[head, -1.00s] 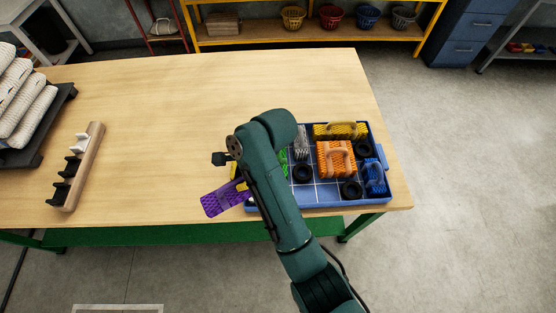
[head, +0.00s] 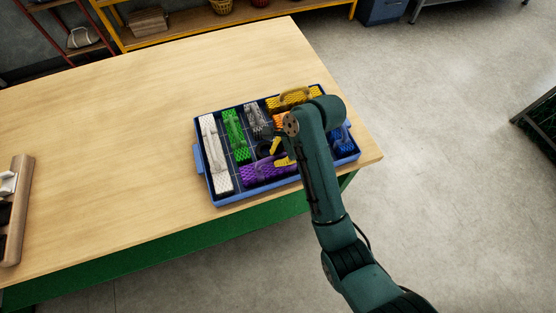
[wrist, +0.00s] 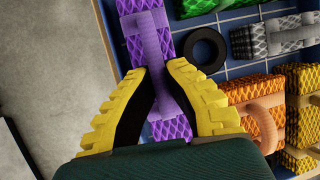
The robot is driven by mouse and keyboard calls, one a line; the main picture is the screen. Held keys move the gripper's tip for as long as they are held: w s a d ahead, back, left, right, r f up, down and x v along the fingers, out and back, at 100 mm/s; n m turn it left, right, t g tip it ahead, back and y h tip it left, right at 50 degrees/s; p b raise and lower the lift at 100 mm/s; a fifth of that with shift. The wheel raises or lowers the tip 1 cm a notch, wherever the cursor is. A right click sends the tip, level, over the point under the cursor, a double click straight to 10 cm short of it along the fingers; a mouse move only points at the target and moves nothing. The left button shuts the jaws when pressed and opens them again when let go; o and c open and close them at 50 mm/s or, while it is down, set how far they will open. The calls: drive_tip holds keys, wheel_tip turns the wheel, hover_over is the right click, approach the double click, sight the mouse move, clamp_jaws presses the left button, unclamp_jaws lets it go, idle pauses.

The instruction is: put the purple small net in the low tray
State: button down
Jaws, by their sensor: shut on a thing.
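The purple small net (head: 262,172) is a flat mesh block with a raised handle. In the head view it lies over the front part of the blue low tray (head: 227,202), just inside the front rim. It also shows in the wrist view (wrist: 145,28), running between my fingers alongside the tray rim. My gripper (wrist: 160,72) has yellow ribbed fingers with black pads, shut on the net's handle. In the head view my gripper (head: 279,156) is partly hidden by my arm. I cannot tell whether the net touches the tray floor.
The tray holds a white net (head: 214,152), a green net (head: 236,134), a grey net (wrist: 275,36), an orange net (wrist: 252,105), yellow and blue nets and a black ring (wrist: 205,50). The table (head: 110,130) is clear left of the tray; a wooden rack (head: 14,212) stands far left.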

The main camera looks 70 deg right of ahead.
drive_tip(key=shift+f, duration=0.7)
drive_tip(key=shift+r, duration=0.1)
drive_tip(key=c, duration=1.2)
unclamp_jaws()
drive_tip(key=shift+c, duration=0.2)
drive_tip(key=a+p+v, duration=0.1)
drive_tip(key=p+v, duration=0.8)
drive_tip(key=v, duration=0.3)
drive_tip(key=shift+d, duration=0.45)
drive_tip(key=shift+w, duration=0.15)
